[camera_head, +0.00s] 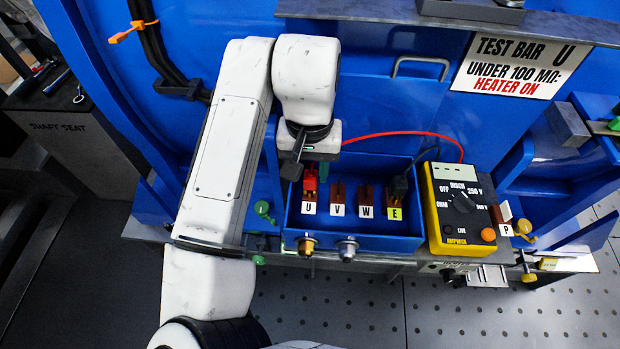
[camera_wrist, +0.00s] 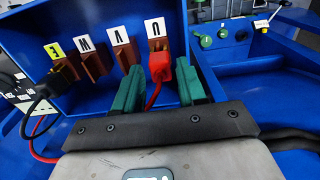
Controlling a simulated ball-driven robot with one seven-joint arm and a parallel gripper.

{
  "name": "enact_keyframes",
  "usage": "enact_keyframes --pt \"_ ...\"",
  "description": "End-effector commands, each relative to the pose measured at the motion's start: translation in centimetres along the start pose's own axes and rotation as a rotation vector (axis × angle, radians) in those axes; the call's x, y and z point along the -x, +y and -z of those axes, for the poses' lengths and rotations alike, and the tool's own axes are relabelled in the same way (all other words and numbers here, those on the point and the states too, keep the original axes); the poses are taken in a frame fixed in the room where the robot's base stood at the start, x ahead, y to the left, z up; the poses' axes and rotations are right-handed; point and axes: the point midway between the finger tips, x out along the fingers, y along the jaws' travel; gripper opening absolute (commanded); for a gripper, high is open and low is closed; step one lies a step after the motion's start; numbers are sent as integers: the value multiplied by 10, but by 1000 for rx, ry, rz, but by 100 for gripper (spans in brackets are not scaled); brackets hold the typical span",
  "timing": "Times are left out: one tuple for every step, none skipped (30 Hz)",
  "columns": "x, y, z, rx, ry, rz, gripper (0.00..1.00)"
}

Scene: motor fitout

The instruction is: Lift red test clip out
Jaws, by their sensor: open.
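The red test clip (camera_head: 310,184) sits on the brown terminal post marked U in the blue terminal box (camera_head: 370,241). In the wrist view the red clip (camera_wrist: 158,71) shows between the two green fingers of my gripper (camera_wrist: 161,78), with its red lead running down toward the palm. The fingers are apart, with a visible gap on each side of the clip. In the head view my gripper (camera_head: 304,170) is at the box's left end, over the U post, and partly hides the clip.
Posts V (camera_head: 337,197), W (camera_head: 366,199) and E stand to the right; a black clip (camera_head: 398,188) is on E. The yellow tester (camera_head: 461,208) stands right of the box. A red lead (camera_head: 400,135) arches behind. Box walls are close around my gripper.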

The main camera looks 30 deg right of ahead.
Motion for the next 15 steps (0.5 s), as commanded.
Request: enact_keyframes --pt "-3 0 0 0 -1 0 40" --pt "-6 0 1 0 -1 0 40" --pt "-10 0 2 0 -2 0 40" --pt "-15 0 2 0 -2 0 40" --pt "-20 0 3 1 -3 0 40" --pt "-26 0 4 1 -2 -1 40" --pt "-30 0 5 0 -3 -1 40" --pt "-34 0 5 1 -2 -1 40" --pt "-40 0 5 1 -1 -1 40" --pt "-43 0 5 1 -2 -1 40" --pt "-46 0 5 2 -2 0 40" --pt "-49 0 5 1 0 0 40" --pt "-50 0 6 1 0 0 40" --pt "-51 0 6 1 0 0 40" --pt "-52 0 6 0 0 0 40"
